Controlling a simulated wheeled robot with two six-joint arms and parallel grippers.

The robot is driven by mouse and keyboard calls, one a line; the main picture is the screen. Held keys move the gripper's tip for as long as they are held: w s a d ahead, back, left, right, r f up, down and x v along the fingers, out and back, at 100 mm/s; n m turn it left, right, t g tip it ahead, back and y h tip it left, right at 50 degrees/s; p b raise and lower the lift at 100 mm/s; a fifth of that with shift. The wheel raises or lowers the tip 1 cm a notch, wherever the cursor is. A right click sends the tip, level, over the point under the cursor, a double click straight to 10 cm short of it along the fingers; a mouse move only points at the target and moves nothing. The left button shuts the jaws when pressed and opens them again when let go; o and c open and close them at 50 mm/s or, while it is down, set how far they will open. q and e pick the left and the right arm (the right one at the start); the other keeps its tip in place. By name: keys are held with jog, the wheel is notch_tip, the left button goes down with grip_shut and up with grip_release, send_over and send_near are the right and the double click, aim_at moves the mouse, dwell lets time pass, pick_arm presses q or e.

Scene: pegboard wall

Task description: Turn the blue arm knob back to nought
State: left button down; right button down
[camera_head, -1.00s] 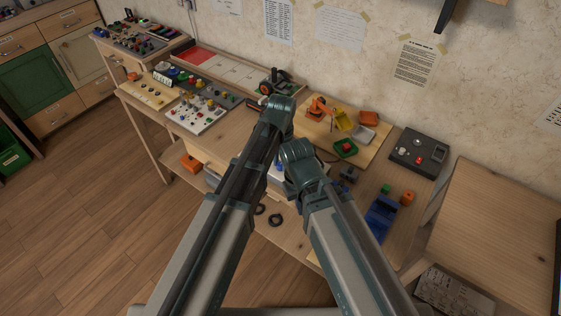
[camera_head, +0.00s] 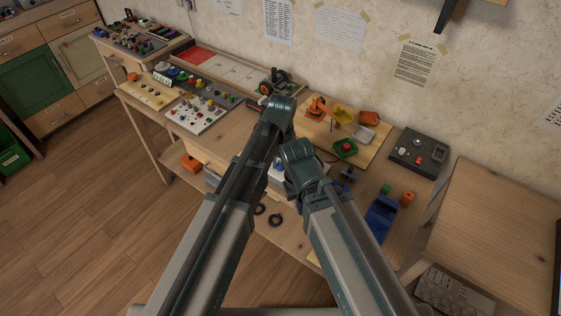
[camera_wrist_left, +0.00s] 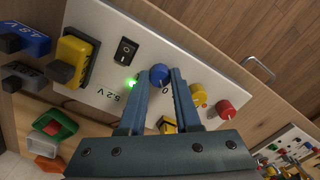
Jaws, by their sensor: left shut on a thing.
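The blue knob (camera_wrist_left: 160,74) sits on a white panel (camera_wrist_left: 100,25) in the left wrist view. My left gripper (camera_wrist_left: 160,83) has its two fingers on either side of the knob and is shut on it. The pointer on the knob cannot be made out. A "0" mark shows just below the knob, partly hidden by a finger. A lit green lamp (camera_wrist_left: 131,83) and the print "5.2 V" are left of it. In the head view my left forearm and wrist hide the knob and gripper. My right arm's wrist (camera_head: 298,160) shows, but its gripper is hidden.
A grey box (camera_head: 418,153) stands at the bench's right.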

aim_at(281, 164)
dwell(0.5)
pick_arm(q)
jog(key=c, duration=0.6)
grip_release()
jog(key=shift+r, duration=0.1)
notch_tip(281, 164, up, 14)
jog(key=p, duration=1.4)
jog(key=shift+d, duration=0.15)
jog(key=shift+f, duration=0.2)
